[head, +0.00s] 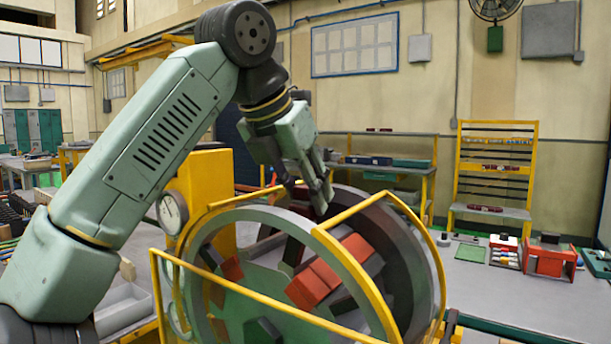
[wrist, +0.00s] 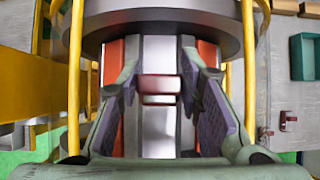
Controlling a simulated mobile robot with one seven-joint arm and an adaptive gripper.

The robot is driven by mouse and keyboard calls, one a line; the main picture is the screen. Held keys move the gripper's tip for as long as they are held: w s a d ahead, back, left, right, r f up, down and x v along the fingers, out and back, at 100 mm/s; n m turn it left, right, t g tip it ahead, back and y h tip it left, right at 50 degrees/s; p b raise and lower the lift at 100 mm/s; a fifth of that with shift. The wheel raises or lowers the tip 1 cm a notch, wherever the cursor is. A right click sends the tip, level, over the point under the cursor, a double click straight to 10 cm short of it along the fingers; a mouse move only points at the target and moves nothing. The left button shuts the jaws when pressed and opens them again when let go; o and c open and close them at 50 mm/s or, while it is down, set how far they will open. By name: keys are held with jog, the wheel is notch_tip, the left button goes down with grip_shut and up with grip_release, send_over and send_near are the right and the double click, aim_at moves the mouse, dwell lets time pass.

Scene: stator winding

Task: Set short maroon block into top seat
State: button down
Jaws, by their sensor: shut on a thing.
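In the wrist view the short maroon block (wrist: 158,84) is between the fingertips of my gripper (wrist: 160,92), which is shut on it. Behind the block is the grey metal surface of the stator (wrist: 158,130). In the head view my gripper (head: 322,196) points down at the upper part of the stator (head: 408,255), between its two large rings. The block cannot be made out there. The top seat is not clearly visible; I cannot tell whether the block touches it.
Red blocks (head: 330,272) sit around the stator's core, and red strips (wrist: 207,54) flank the fingers. Yellow guard bars (head: 345,212) surround the rings close to my gripper. A bench (head: 480,290) at the right holds a red box (head: 549,260) and small parts.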

aim_at(302, 201)
jog(key=shift+f, duration=0.2)
dwell(0.5)
jog(key=shift+f+b, duration=1)
jog(key=shift+f, duration=0.3)
jog(key=shift+f, duration=0.1)
jog(key=c, duration=1.1)
grip_release()
jog(key=shift+o, duration=0.2)
jog(key=shift+v, duration=3.7)
